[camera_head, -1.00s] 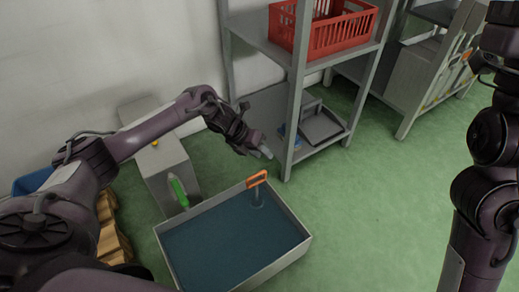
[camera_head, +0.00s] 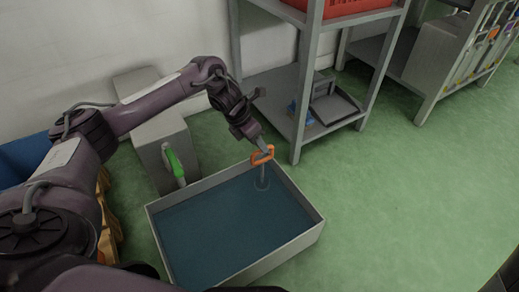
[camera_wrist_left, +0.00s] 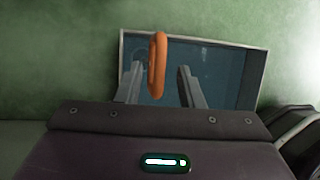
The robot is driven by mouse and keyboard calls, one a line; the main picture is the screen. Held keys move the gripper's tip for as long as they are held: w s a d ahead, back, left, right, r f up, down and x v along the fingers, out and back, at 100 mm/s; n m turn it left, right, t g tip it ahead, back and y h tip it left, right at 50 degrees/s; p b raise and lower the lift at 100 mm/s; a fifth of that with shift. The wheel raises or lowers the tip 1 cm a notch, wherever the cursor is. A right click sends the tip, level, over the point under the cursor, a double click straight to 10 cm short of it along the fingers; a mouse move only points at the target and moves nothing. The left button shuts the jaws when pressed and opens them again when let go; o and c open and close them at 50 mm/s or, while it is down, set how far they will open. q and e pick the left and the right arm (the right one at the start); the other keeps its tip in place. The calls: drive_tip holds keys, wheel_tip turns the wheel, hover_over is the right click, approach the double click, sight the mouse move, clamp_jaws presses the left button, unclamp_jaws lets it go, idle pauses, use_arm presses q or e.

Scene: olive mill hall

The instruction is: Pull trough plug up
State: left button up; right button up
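The trough (camera_head: 285,249) is a grey rectangular basin with dark blue water in it, on the green floor in the middle of the head view. The plug's orange loop handle (camera_head: 262,155) stands on a thin stem out of the water near the trough's far corner. My left gripper (camera_head: 264,148) is right at the handle. In the left wrist view, the orange handle (camera_wrist_left: 158,65) shows between the two spread fingers, closer to the left one, with a gap to the right one. The plug's lower end is blurred under water. My right gripper is out of view.
A green-handled lever (camera_head: 174,163) stands by a grey block (camera_head: 165,135) left of the trough. A grey metal shelf (camera_head: 300,100) with a red crate (camera_head: 345,8) stands behind. The floor to the right is clear.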

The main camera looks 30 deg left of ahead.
use_arm(q)
drive_tip(key=shift+w+d+f, duration=0.15)
drive_tip(key=shift+d+f, duration=0.05)
drive_tip(key=shift+f, duration=0.35)
clamp_jaws()
wheel_tip(320, 180, up, 5)
drive_tip(key=p, duration=0.4)
drive_tip(key=shift+f, duration=0.1)
drive_tip(key=shift+w+f, duration=0.1)
drive_tip(key=shift+f, duration=0.05)
drive_tip(key=shift+c, duration=0.3)
unclamp_jaws()
drive_tip(key=shift+r, duration=0.2)
drive_tip(key=shift+o, duration=0.3)
drive_tip(key=shift+f, duration=0.15)
